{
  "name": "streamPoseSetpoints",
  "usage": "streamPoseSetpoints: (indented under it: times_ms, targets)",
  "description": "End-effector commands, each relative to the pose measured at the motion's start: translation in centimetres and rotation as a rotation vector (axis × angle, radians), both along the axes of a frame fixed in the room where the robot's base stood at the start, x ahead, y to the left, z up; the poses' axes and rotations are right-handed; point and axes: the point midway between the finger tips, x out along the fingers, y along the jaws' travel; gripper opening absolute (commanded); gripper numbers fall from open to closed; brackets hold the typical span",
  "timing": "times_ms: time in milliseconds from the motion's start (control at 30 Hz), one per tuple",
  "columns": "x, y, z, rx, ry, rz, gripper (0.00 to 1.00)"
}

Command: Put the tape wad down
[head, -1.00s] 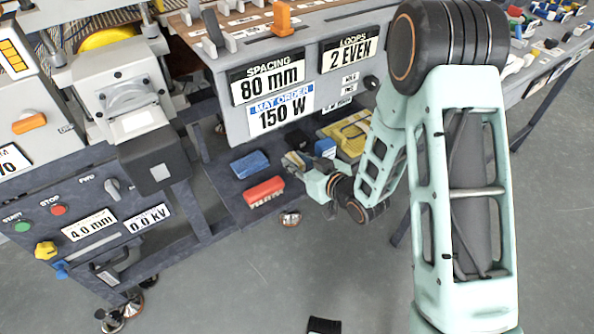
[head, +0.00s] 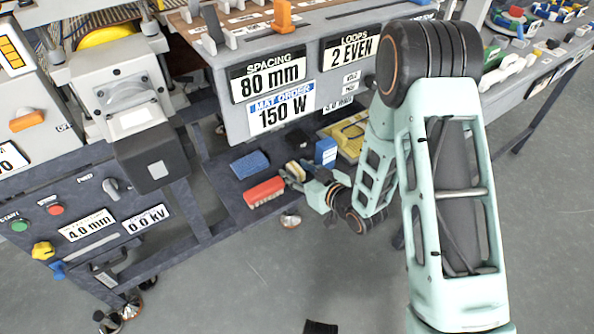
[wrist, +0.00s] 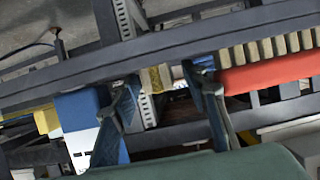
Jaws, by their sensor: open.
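My gripper (head: 298,171) is low over the dark lower shelf in the head view, just right of the red brush. In the wrist view my gripper (wrist: 168,95) shows two dark fingers spread apart. A small mottled yellow piece (wrist: 155,78) shows between and beyond the fingertips, beside a pale slotted strip. It may be the tape wad; I cannot tell for sure, nor whether a finger touches it.
The red brush (wrist: 270,72) with tan bristles is close to the right finger. A blue box (head: 326,152) and a yellow tray (head: 350,135) are on the other side. A blue block (head: 250,163) lies behind the red brush (head: 264,191). A dark frame bar (wrist: 130,55) crosses beyond the fingers.

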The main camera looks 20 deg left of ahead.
Motion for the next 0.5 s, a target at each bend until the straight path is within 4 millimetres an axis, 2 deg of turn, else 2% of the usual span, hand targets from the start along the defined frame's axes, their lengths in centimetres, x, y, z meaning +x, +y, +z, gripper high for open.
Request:
streamPoseSetpoints:
  times_ms: [233, 500]
  targets:
    - [0.0, 0.0, 0.5, 0.000, 0.000, 0.000, 0.41]
    - [-3.1, -3.9, 2.5, -0.001, 0.002, -0.005, 0.41]
